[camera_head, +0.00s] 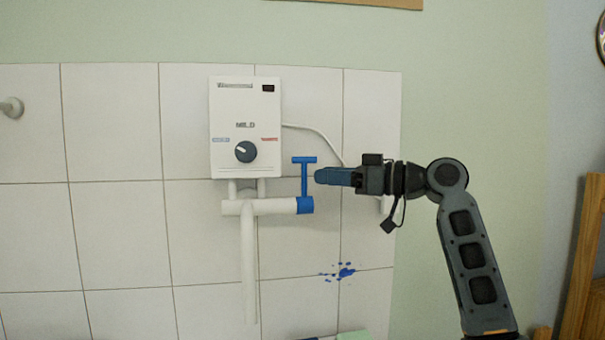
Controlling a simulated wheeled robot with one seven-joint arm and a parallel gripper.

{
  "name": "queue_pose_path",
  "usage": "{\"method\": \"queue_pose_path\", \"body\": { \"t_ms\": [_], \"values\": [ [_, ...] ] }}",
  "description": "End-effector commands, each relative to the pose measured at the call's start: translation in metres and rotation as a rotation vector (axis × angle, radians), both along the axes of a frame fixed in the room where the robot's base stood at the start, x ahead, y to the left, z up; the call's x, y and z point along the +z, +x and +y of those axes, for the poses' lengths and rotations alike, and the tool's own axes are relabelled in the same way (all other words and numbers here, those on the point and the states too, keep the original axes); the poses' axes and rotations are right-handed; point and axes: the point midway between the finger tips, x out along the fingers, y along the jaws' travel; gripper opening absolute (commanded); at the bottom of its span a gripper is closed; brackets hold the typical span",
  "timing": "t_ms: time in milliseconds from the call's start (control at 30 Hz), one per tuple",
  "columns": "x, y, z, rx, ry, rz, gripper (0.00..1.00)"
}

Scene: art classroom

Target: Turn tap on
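The tap has a blue T-shaped handle (304,174) standing upright on a blue collar at the right end of a white pipe (272,207). A white spout pipe (249,265) hangs down from it. No water shows at the spout's lower end. My gripper (318,176) reaches in from the right at the height of the handle's stem. Its blue fingertips are just right of the stem, and I cannot tell whether they touch it. The fingers are seen from the side, so their opening is hidden.
A white water heater box (245,128) with a dark knob (246,152) is mounted above the tap. A cable runs from it behind my gripper. White tiles (110,235) cover the wall, with a blue paint splash (345,271) below. A wooden frame (585,260) stands at the right.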

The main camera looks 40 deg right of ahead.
Motion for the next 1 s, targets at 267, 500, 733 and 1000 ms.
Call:
{"method": "queue_pose_path", "body": {
  "t_ms": [267, 500, 733, 1000],
  "values": [
    [0.002, 0.04, 0.017, 0.001, 0.002, 0.001, 0.33],
    [0.0, 0.055, 0.022, -0.001, 0.001, -0.001, 0.33],
    [0.0, 0.055, 0.023, -0.001, 0.001, -0.001, 0.33],
    [0.0, 0.055, 0.023, -0.002, 0.001, -0.001, 0.1]
  ]
}}
